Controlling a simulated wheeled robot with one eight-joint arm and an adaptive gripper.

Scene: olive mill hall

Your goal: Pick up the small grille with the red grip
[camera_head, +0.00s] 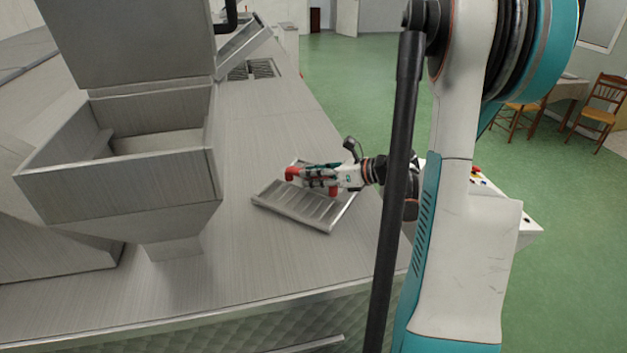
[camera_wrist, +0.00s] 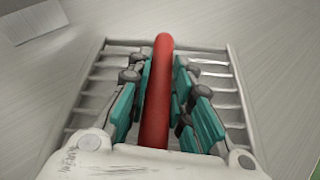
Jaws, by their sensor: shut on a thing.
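The small grille (camera_head: 293,207) is a grey metal frame with several slats, on or just above the steel worktop; I cannot tell if it touches. It also shows in the wrist view (camera_wrist: 216,83), beneath my fingers. Its red grip (camera_wrist: 157,95) is a bar that runs lengthwise between the teal finger pads. My gripper (camera_head: 312,176) is over the grille, and in the wrist view (camera_wrist: 160,93) its fingers are closed on the red grip from both sides. In the head view my gripper hides the middle of the grip; its red ends (camera_head: 292,173) show.
A large steel hopper (camera_head: 120,190) stands on the worktop (camera_head: 205,262) to the left. A slotted opening (camera_head: 250,70) lies farther back. A white panel with buttons (camera_head: 500,200) is at the right, behind my arm. The worktop around the grille is clear.

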